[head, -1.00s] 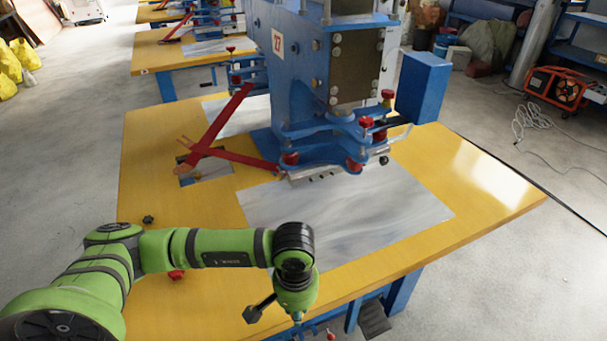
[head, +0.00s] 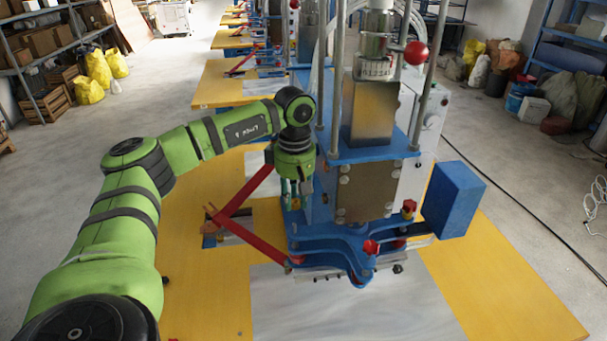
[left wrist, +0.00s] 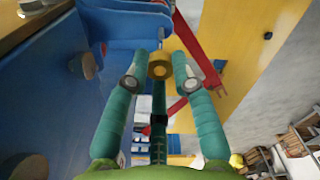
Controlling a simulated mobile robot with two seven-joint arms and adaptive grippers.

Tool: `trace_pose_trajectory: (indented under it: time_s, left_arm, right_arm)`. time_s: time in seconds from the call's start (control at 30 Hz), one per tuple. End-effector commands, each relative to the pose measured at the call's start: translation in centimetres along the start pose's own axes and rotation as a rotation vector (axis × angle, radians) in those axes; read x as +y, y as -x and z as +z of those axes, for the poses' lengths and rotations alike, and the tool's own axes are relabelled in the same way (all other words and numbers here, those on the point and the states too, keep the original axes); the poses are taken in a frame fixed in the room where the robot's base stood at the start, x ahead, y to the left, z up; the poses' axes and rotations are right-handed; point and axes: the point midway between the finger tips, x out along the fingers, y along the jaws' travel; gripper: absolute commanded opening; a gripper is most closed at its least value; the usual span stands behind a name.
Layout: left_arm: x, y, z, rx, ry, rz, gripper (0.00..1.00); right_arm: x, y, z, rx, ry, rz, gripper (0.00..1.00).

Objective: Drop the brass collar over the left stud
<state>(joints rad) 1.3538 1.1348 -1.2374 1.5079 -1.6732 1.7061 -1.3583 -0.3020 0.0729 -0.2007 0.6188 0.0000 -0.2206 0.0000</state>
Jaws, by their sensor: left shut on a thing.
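The brass collar (left wrist: 160,67) is a small yellowish ring between the teal fingertips of my left gripper (left wrist: 159,80) in the left wrist view. The gripper is shut on it. In the head view my left gripper (head: 294,190) points down beside the left side of the blue press (head: 309,217), above the table. The collar cannot be made out there. I cannot tell which of the press's bolts or pins is the left stud. My right gripper is not in view.
The press stands on a yellow table (head: 500,280) with a grey sheet (head: 350,312) in front. A red ball knob (head: 416,52) and upright rods rise from the press. A blue box (head: 452,200) sits at its right.

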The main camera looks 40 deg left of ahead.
Motion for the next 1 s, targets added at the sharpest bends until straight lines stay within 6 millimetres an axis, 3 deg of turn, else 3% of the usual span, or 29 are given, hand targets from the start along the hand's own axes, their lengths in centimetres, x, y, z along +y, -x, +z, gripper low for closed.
trace_pose_trajectory:
  time_s: [0.2, 0.73, 1.0]
  left_arm:
    - [0.0, 0.7, -0.5, 0.001, 0.039, -0.002, 0.00]
    - [0.0, -3.5, -0.5, 0.001, 0.035, -0.001, 0.00]
    - [0.0, -4.1, -0.5, 0.001, 0.035, 0.000, 0.00]
  right_arm:
    - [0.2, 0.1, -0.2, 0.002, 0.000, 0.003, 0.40]
    - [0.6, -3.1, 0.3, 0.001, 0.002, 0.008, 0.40]
    - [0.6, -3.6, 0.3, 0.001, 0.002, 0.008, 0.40]
